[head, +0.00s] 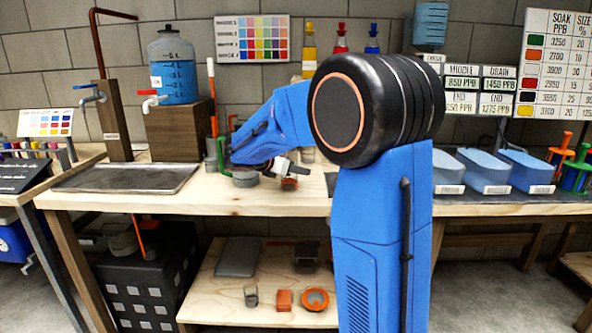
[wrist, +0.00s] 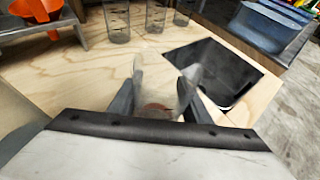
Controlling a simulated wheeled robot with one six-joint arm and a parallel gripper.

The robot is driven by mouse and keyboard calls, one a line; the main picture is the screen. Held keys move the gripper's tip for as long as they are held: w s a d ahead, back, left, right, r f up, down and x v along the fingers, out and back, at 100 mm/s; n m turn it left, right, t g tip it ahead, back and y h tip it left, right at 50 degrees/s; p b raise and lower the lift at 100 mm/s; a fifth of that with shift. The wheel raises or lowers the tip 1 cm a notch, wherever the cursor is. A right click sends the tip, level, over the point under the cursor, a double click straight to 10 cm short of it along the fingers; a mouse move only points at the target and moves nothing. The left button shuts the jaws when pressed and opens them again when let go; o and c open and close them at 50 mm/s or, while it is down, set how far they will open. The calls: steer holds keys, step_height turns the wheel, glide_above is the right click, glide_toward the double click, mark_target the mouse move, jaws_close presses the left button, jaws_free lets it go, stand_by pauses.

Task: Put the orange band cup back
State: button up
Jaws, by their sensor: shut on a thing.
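My gripper (wrist: 158,98) is shut on a translucent grey cup (wrist: 160,82), which shows blurred between the fingers in the wrist view. A reddish-brown round patch (wrist: 156,111) shows at its near end; I cannot make out a clear orange band. In the head view my gripper (head: 285,170) is low over the wooden bench (head: 180,203), left of my large black arm joint. A small orange-brown piece (head: 289,184) shows just below it. I cannot tell whether the held cup touches the bench.
Several clear cups, one of them here (wrist: 117,22), stand at the far side in the wrist view. A dark mat (wrist: 232,85) lies to the right. A blue tub (wrist: 262,24) is beyond it. A grey round piece (head: 245,179) sits left of my gripper. Blue-filled trays (head: 480,170) stand right.

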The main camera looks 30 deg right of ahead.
steer(key=o, duration=1.2)
steer(key=shift+f, duration=0.1)
steer(key=shift+o, duration=0.2)
steer(key=shift+a+r, duration=0.25)
steer(key=v, duration=1.1)
steer(key=s+a+f+m+y, duration=0.1)
steer(key=s+f+m+y, duration=0.25)
steer(key=s, duration=0.55)
steer(key=s+a+f+m+y, duration=0.1)
steer(key=s+f+m+y, duration=0.3)
steer(key=s, duration=0.6)
steer(key=s+a+f+m+y, duration=0.1)
steer(key=s+a+f+m, duration=0.1)
steer(key=s+a+m, duration=0.1)
steer(key=s+a+f+m+t+y, duration=0.1)
steer(key=s+a+f+m+y, duration=0.1)
steer(key=s+m, duration=0.4)
steer(key=s+a+f+m+y, duration=0.2)
steer(key=s+a+f+m, duration=0.1)
steer(key=s, duration=0.5)
steer(key=shift+a+f+m, duration=0.4)
steer(key=shift+a+m, duration=0.35)
steer(key=shift+a, duration=0.4)
